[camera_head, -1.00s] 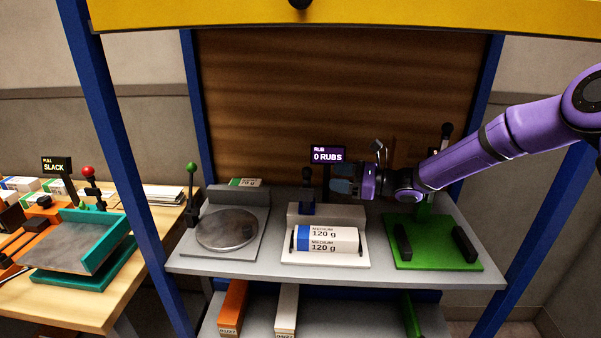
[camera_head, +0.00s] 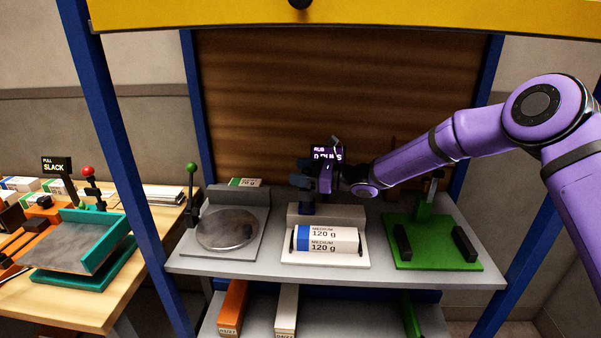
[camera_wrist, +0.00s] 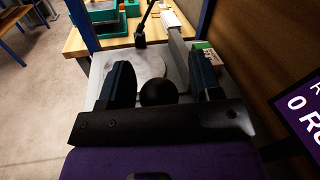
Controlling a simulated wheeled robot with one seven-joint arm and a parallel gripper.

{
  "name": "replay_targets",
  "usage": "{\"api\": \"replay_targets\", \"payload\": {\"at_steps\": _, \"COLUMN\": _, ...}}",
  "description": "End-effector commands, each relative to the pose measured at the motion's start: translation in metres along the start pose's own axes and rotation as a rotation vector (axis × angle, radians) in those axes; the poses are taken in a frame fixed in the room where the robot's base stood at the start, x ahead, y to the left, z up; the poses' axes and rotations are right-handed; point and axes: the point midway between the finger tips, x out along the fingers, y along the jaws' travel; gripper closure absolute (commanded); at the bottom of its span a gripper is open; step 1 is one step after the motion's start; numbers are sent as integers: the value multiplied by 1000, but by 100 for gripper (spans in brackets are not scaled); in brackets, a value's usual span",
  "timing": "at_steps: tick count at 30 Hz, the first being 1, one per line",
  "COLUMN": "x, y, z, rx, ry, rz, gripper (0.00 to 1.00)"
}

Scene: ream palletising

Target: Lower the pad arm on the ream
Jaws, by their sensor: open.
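The ream (camera_head: 335,243), white with a blue end and marked MEDIUM 120 g, lies on the white middle station (camera_head: 330,262) of the shelf. Behind it a pad-arm lever (camera_head: 307,209) stands upright from the grey block, its top hidden by my gripper. My gripper (camera_head: 300,180) is at the top of this lever, above and behind the ream. In the wrist view, its two fingers stand apart with a round black knob (camera_wrist: 158,92) between them. There is visible space beside the knob, and the fingers are not closed on it.
A green station (camera_head: 437,250) with black blocks is on the right. The RUB sign (camera_head: 325,151) is partly covered by my gripper. Blue posts (camera_head: 120,150) frame the shelf.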

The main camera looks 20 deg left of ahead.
Motion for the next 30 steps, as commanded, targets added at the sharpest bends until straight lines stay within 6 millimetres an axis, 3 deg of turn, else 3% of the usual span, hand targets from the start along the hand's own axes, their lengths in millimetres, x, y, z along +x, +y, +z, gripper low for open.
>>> {"api": "replay_targets", "payload": {"at_steps": 7, "x": 0, "y": 0, "z": 0, "rx": 0, "ry": 0, "rz": 0, "gripper": 44}}
{"api": "replay_targets", "payload": {"at_steps": 12, "x": 0, "y": 0, "z": 0, "rx": 0, "ry": 0, "rz": 0, "gripper": 83}}
{"api": "replay_targets", "payload": {"at_steps": 15, "x": 0, "y": 0, "z": 0, "rx": 0, "ry": 0, "rz": 0, "gripper": 100}}
{"api": "replay_targets", "payload": {"at_steps": 30, "x": -2, "y": 9, "z": 1, "rx": -129, "ry": -26, "rz": -4, "gripper": 100}}
